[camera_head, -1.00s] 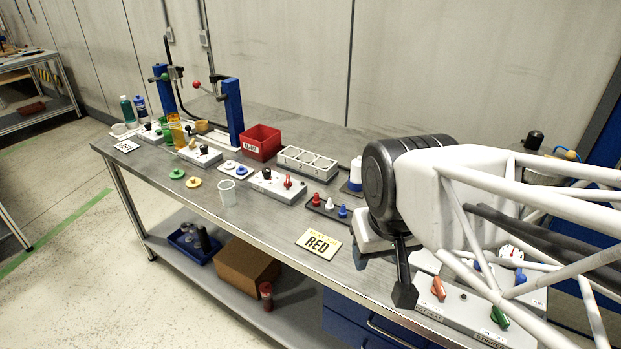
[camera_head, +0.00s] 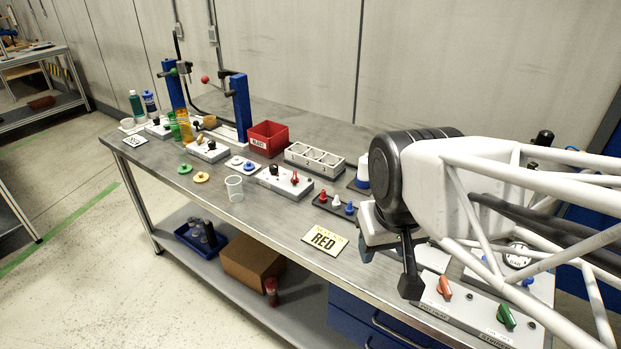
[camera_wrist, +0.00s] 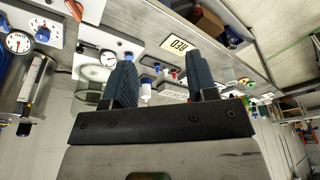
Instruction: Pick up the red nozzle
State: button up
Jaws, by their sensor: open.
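The red nozzle (camera_head: 323,196) stands upright on a small dark tray (camera_head: 333,206) in the head view, in a row with a white nozzle (camera_head: 336,201) and a blue nozzle (camera_head: 349,208). My gripper (camera_head: 410,283) is to the right of the tray, above the front part of the bench, apart from the nozzles. In the wrist view my gripper (camera_wrist: 163,80) is open, with two dark ridged fingers and nothing between them in contact. The small red nozzle (camera_wrist: 175,73) shows far beyond the fingers, too small for detail.
A RED sign (camera_head: 325,240) lies near the bench's front edge. A grey box with a red knob (camera_head: 285,182) stands left of the tray, and a slotted grey block (camera_head: 315,160) behind it. A control panel (camera_head: 475,310) with orange and green knobs is at right.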

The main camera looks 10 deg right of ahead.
jog(key=w+n, duration=0.4)
jog(key=w, duration=1)
jog(key=n+g+y, duration=0.1)
jog(key=n+g, duration=0.1)
jog(key=n, duration=0.7)
send_over(323, 192)
jog(key=d, duration=0.1)
notch_tip(323, 192, down, 16)
jog(key=shift+w+d+f+n, duration=0.15)
jog(key=shift+f+n, duration=0.15)
jog(key=shift+f, duration=0.15)
jog(key=shift+f, duration=1.25)
jog(key=shift+w+a+f, duration=0.1)
jog(key=shift+a+f, duration=0.05)
jog(key=shift+f, duration=0.7)
jog(key=shift+w+a+f, duration=0.1)
jog(key=shift+a+f, duration=0.1)
jog(key=shift+f, duration=0.7)
jog(key=shift+a+f, duration=0.15)
jog(key=shift+f, duration=0.7)
